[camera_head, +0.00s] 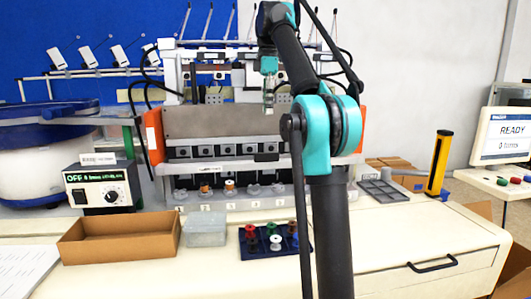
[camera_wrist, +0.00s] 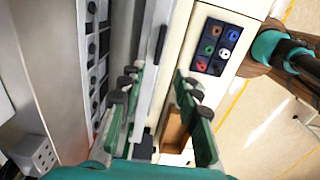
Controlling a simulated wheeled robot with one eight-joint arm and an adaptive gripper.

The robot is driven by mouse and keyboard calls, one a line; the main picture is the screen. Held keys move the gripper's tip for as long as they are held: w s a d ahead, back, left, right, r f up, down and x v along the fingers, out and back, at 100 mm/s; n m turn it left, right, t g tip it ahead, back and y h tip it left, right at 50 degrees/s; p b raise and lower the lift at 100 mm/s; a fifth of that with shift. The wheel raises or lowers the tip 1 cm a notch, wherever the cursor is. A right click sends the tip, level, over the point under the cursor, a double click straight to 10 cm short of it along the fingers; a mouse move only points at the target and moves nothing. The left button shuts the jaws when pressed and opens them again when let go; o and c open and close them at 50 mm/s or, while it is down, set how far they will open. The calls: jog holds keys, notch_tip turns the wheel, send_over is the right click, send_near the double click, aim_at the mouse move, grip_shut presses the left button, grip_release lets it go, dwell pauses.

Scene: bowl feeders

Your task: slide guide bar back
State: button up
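The guide bar (camera_head: 225,166) is a long pale rail running left to right along the front of the bowl-feeder machine, with a small label and a dark handle (camera_head: 266,157) on it. In the wrist view the pale bar (camera_wrist: 149,80) runs lengthwise between my fingers, with a dark handle (camera_wrist: 160,42) farther along it. My gripper (camera_head: 268,104) hangs above the machine's front in the head view, partly beside my arm. In the wrist view my gripper (camera_wrist: 160,85) is open, its green-padded fingers apart on either side of the bar. Contact cannot be told.
A dark tray of coloured spools (camera_head: 275,240) lies on the table in front, with a clear box (camera_head: 206,229) and a cardboard tray (camera_head: 120,235) to its left. A control box (camera_head: 104,188) reads OFF. A yellow-black post (camera_head: 438,163) stands right. The table's right front is clear.

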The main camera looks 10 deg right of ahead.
aim_at(268, 153)
notch_tip(268, 153, down, 17)
jog(key=shift+s, duration=0.1)
dwell(0.6)
grip_shut()
dwell(0.3)
